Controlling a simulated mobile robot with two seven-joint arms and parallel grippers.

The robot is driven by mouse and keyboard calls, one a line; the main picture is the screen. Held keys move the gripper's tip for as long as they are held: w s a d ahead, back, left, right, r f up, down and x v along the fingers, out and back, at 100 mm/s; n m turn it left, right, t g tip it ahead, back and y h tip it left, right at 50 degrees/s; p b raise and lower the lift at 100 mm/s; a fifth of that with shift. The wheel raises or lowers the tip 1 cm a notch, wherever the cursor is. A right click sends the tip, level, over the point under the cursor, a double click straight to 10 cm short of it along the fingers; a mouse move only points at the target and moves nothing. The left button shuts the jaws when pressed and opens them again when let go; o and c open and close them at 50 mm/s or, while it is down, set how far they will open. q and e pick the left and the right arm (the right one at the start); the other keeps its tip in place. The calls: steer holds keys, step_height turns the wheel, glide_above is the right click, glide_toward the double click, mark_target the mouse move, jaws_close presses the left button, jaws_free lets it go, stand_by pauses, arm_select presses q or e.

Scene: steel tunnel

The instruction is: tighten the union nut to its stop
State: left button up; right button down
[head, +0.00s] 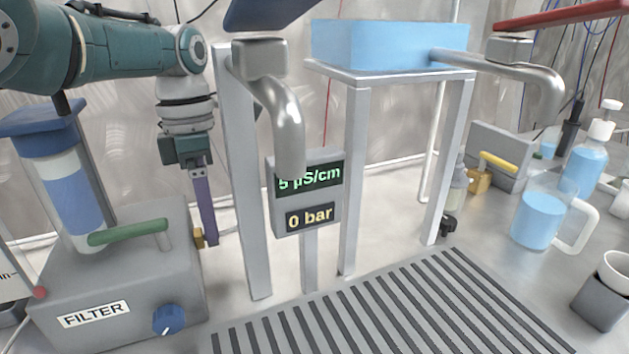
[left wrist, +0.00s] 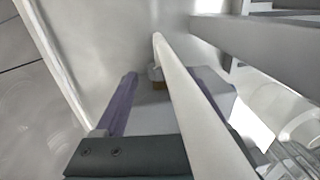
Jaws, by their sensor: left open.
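A small brass fitting, which looks like the union nut (head: 198,238), shows at the right side of the grey filter box. It is partly hidden behind my left gripper (head: 207,240). The gripper points down beside the box, with its purple fingers at the fitting. In the left wrist view, the fingers of the left gripper (left wrist: 165,78) stand apart, and the brass nut (left wrist: 155,74) lies between them near the tips. A pale pipe crosses that view and hides part of the nut and the right finger. I cannot tell whether the fingers touch the nut. My right gripper is not in view.
The filter box (head: 115,275) carries a green handle (head: 128,232) and a blue knob (head: 169,320). A grey post (head: 245,190) stands close right of my left gripper. A display (head: 307,195) reads 5 µS/cm and 0 bar. A slotted grate (head: 390,310) lies in front.

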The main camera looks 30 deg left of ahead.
arm_select(q)
step_height(320, 180, up, 7)
steer(key=p, duration=0.3)
steer(key=shift+w+a+r, duration=0.2)
steer(key=shift+w+a, duration=0.1)
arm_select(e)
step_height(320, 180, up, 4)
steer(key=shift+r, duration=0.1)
arm_select(q)
steer(key=w+d+r+m+t+b, duration=0.2)
steer(key=w+d+r+b, duration=0.1)
steer(key=w, duration=0.2)
steer(key=s+f, duration=0.1)
steer(key=s, duration=0.1)
steer(key=s+a+f+n+b, duration=0.1)
steer(key=s, duration=0.1)
steer(key=s+a+f+n+g+y+b, duration=0.1)
steer(key=s, duration=0.1)
steer(key=shift+f, duration=0.1)
step_height(320, 180, down, 10)
steer(key=shift+a+r+b, duration=0.1)
steer(key=shift+r+b, duration=0.1)
steer(key=shift+b, duration=0.85)
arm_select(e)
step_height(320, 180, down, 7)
